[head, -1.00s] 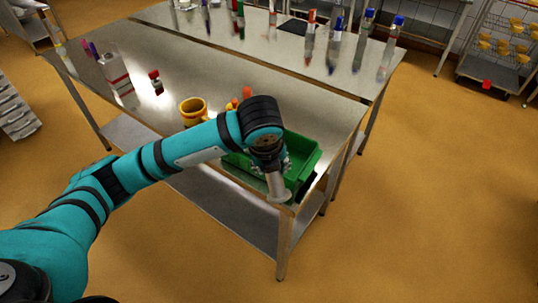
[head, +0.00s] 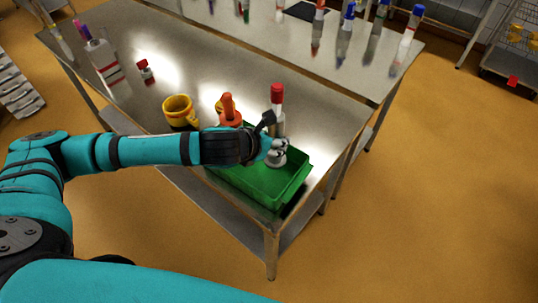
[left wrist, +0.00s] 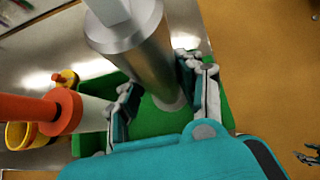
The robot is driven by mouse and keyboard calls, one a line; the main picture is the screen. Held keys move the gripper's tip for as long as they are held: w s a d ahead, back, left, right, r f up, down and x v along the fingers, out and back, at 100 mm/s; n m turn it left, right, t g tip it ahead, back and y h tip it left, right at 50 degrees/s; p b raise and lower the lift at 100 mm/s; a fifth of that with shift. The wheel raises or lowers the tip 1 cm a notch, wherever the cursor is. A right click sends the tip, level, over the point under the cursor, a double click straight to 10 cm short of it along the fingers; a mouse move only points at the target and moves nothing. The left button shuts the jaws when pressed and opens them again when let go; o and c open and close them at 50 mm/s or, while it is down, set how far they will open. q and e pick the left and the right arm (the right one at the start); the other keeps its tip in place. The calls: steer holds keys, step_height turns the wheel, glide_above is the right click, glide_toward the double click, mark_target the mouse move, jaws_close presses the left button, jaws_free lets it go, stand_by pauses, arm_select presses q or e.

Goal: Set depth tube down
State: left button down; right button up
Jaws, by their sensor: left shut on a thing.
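The grey metal tube (left wrist: 150,55) is held between the fingers of my left gripper (left wrist: 158,98) in the left wrist view. Its far end points down over the floor of the green crate (left wrist: 152,122); whether it touches is unclear. In the head view my left gripper (head: 274,150) is shut around the tube above the green crate (head: 262,187). A red-topped pale shape (head: 277,94) rises just above the gripper; I cannot tell whether it belongs to the tube. My right gripper (left wrist: 309,155) shows small at the right edge of the left wrist view.
An orange-handled tool (head: 228,107) stands beside the gripper, close to the forearm. A yellow cup (head: 180,112) is left of it on the steel table (head: 135,95). A small red-capped bottle (head: 145,70) stands farther back. Blue-capped bottles (head: 411,25) stand on the rear table.

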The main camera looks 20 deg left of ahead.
mark_target(271, 161)
arm_select(q)
steer(key=f, duration=0.1)
steer(key=s+f, duration=0.1)
steer(key=f, duration=0.1)
steer(key=shift+s+a+f, duration=0.1)
steer(key=shift+a+f, duration=0.05)
steer(key=shift+f, duration=0.4)
steer(key=f, duration=0.3)
steer(key=shift+w+f+p, duration=0.25)
steer(key=shift+p, duration=0.15)
steer(key=c, duration=1.2)
jaws_free()
steer(key=shift+o, duration=1.7)
steer(key=shift+s+r, duration=0.15)
steer(key=shift+s, duration=0.1)
steer(key=b+v, duration=0.1)
steer(key=v, duration=1)
steer(key=shift+s+r, duration=0.15)
steer(key=shift+r, duration=0.05)
arm_select(e)
steer(key=s, duration=0.3)
steer(key=shift+s+f, duration=0.15)
steer(key=shift+f, duration=0.15)
